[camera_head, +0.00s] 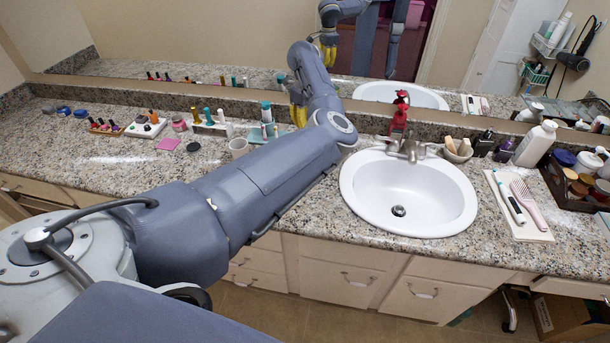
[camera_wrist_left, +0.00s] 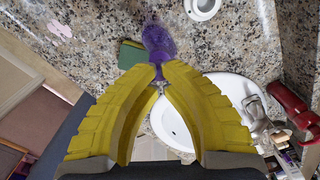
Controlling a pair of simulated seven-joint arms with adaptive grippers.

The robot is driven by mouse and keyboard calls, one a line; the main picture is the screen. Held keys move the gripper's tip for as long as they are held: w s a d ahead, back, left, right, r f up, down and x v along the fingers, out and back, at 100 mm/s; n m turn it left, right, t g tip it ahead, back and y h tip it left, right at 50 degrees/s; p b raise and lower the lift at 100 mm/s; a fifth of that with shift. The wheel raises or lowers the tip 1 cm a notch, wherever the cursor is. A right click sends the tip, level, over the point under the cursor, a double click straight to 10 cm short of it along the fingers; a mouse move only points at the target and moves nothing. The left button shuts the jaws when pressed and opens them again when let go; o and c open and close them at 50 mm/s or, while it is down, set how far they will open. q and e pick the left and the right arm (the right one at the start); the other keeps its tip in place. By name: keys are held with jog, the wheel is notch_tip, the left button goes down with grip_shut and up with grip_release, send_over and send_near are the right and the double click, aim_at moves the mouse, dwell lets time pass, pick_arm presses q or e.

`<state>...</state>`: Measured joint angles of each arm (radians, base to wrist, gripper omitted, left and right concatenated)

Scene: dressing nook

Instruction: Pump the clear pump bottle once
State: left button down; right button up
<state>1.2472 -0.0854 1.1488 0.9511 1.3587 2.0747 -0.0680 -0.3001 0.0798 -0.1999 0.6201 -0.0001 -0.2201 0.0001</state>
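A translucent purple bottle (camera_wrist_left: 158,40), which looks like the pump bottle, stands on the counter in the left wrist view, seen from above. Its purple pump top (camera_wrist_left: 159,71) shows between and just past my yellow fingertips. In the head view my own arm hides this bottle. My left gripper (camera_head: 299,116) points down over the counter left of the sink; it also fills the wrist view (camera_wrist_left: 161,72). Its fingertips are close together at the pump top, but whether they touch it is unclear. My right gripper is out of view.
The white sink (camera_head: 408,195) lies right of my arm, with the faucet (camera_head: 410,149) and a red bottle (camera_head: 400,112) behind. A green pad (camera_wrist_left: 130,55) lies beside the purple bottle. A mirror backs the counter.

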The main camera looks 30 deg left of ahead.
pick_arm(q)
jog(key=shift+f, duration=1.2)
jog(key=shift+r, duration=2.5)
notch_tip(320, 180, up, 6)
jog(key=shift+a, duration=0.1)
